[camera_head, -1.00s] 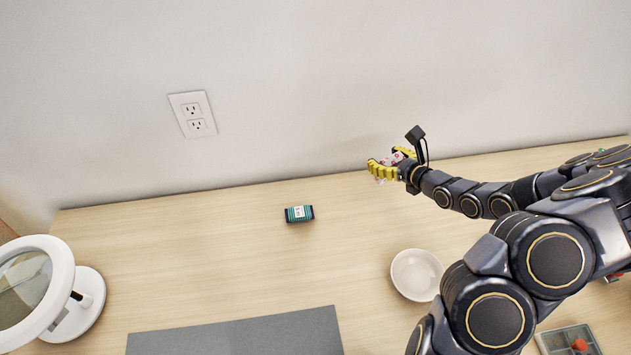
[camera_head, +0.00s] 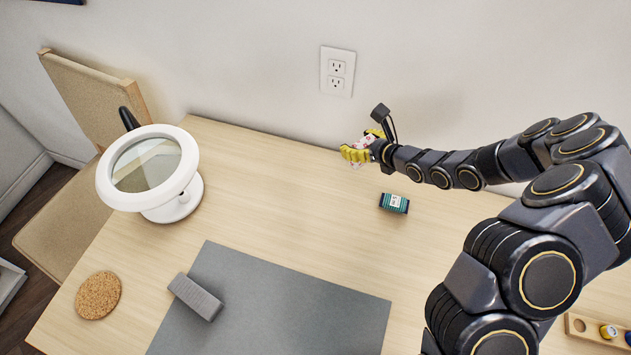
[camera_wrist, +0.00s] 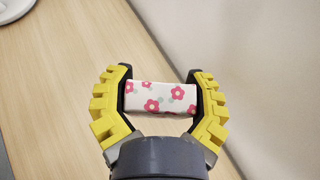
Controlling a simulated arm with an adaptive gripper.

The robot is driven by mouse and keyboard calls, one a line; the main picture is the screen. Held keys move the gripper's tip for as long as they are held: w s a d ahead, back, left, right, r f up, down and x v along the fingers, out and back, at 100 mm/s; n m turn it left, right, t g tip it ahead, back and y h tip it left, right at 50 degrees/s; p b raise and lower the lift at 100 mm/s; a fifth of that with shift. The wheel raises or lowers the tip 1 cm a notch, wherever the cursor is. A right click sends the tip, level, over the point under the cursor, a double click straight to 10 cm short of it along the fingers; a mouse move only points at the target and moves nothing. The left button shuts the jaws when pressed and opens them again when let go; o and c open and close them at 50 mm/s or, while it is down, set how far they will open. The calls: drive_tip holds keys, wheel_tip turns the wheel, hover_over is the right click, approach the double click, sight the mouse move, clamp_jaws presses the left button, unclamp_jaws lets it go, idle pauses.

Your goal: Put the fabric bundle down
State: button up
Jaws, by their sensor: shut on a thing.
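The fabric bundle (camera_wrist: 160,98) is white with pink flowers and small green leaves. In the wrist view it lies between the two yellow fingers of my gripper (camera_wrist: 160,97), which is shut on it. In the head view my gripper (camera_head: 359,153) is near the back wall at upper centre, above the wooden table (camera_head: 275,190). The bundle (camera_head: 362,143) shows there only as a small white and pink patch, mostly hidden by the fingers. The height of the bundle above the table is hard to tell.
A white magnifier lamp (camera_head: 186,197) stands at the left. A grey mat (camera_head: 290,310) with a grey block (camera_head: 196,297) and a cork coaster (camera_head: 98,295) lie in front. The table between lamp and gripper is clear.

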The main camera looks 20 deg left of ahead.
drive_tip(key=s+a+n+g, duration=0.2)
drive_tip(key=s+a, duration=0.2)
drive_tip(key=a, duration=0.6)
drive_tip(key=shift+y, duration=0.4)
drive_tip(key=f, duration=0.8)
drive_tip(key=shift+w+a+f, duration=0.15)
drive_tip(key=shift+a+f, duration=0.05)
drive_tip(key=o, duration=1)
drive_tip(key=shift+f, duration=0.1)
